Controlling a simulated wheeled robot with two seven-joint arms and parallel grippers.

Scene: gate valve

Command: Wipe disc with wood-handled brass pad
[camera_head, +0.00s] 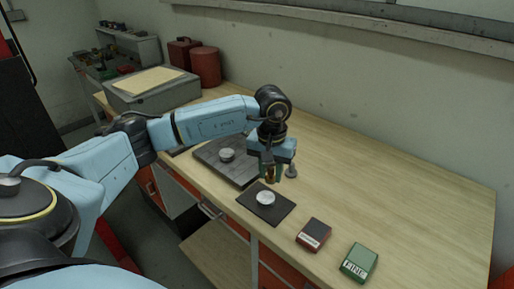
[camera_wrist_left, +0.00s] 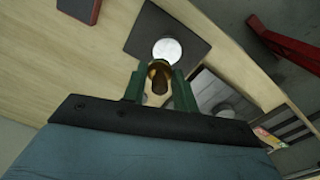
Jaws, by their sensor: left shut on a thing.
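The disc (camera_head: 265,198) is round and silvery and lies on a dark square mat (camera_head: 283,211) near the front of the bench. It also shows in the left wrist view (camera_wrist_left: 167,50). My left gripper (camera_head: 271,174) is shut on the wood-handled brass pad, whose brown and brass body shows between the green fingers in the left wrist view (camera_wrist_left: 159,76). The pad is just behind the disc in the head view and looks held above the bench. Whether it touches the disc cannot be told. My right gripper is out of view.
A dark plate with a round metal piece (camera_head: 227,155) lies to the left of the mat. A small grey knob-like part (camera_head: 291,171) stands behind the gripper. A red-black box (camera_head: 313,234) and a green box (camera_head: 359,262) lie to the right. The back right of the bench is clear.

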